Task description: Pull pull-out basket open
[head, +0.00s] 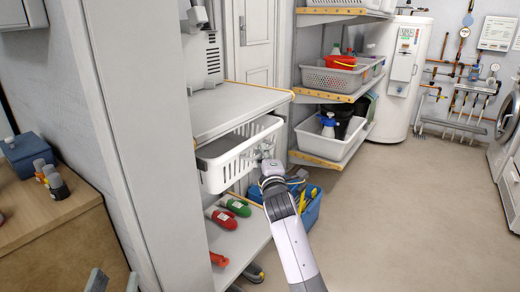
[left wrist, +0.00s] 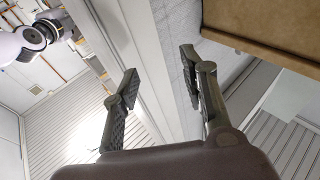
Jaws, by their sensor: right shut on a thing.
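The white slatted pull-out basket (head: 218,170) hangs under the grey shelf top (head: 238,106) in the head view. Its front sticks out past the shelf edge, with a dark inside showing. My right gripper (head: 263,154) is shut on the basket at its right front side; the exact contact is small and partly hidden.
Red and green bottles (head: 228,212) lie on a lower shelf below the basket. A blue bin (head: 311,212) of tools stands behind my right arm. A wall panel (head: 125,130) and wooden cabinet (head: 60,235) are at left. Open floor (head: 420,220) lies at right.

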